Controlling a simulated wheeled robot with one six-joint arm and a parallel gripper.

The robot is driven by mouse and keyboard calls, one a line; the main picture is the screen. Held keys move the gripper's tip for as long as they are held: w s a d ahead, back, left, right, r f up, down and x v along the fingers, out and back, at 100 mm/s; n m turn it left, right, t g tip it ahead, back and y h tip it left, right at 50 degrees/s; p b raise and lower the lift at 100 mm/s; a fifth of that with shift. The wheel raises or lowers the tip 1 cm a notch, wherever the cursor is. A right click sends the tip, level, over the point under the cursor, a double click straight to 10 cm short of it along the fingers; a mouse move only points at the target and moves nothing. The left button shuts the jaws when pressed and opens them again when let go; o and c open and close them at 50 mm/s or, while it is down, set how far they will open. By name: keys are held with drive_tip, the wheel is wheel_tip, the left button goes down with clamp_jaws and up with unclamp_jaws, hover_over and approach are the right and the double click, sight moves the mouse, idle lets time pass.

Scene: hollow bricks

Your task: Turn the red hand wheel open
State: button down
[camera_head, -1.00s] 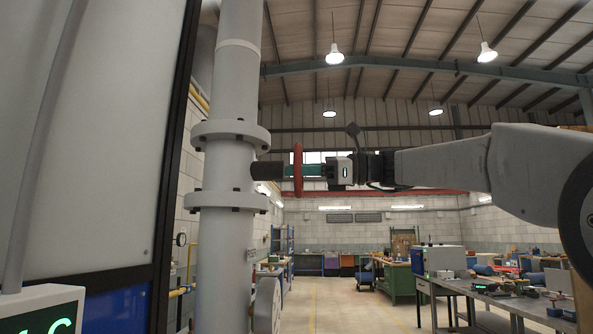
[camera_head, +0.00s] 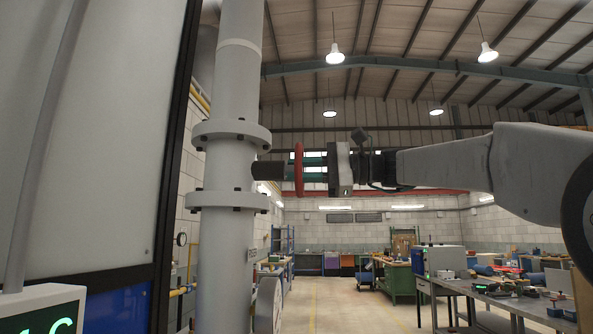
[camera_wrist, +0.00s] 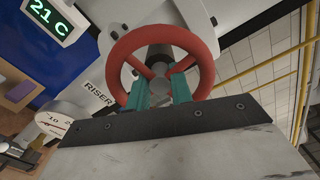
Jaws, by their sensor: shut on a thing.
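The red hand wheel (camera_head: 299,170) stands edge-on in the head view, on a dark stem (camera_head: 268,171) from the grey pipe (camera_head: 228,165). In the wrist view the wheel (camera_wrist: 165,34) faces me as a ring with spokes around a hub. My gripper (camera_head: 313,167) reaches it from the right, in line with the stem. Its two teal fingers also show in the wrist view (camera_wrist: 160,91), at the lower part of the wheel near the hub. It is shut on the wheel. The exact contact is partly hidden by the fingers and gripper body.
A large light panel (camera_head: 90,140) with a dark edge stands left of the pipe. A green-digit display (camera_head: 42,312) is at lower left, and a round gauge (camera_wrist: 60,118) lies below the wheel. A cluttered workbench (camera_head: 500,298) stands at lower right. The floor between is clear.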

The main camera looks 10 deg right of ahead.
drive_tip(key=n, duration=0.7)
drive_tip(key=shift+w+d, duration=0.1)
drive_tip(key=n, duration=0.6)
drive_tip(key=shift+f+n, duration=0.1)
drive_tip(key=shift+n, duration=0.3)
drive_tip(key=n, duration=1.3)
drive_tip(key=shift+w, duration=0.1)
drive_tip(key=shift+f, duration=0.1)
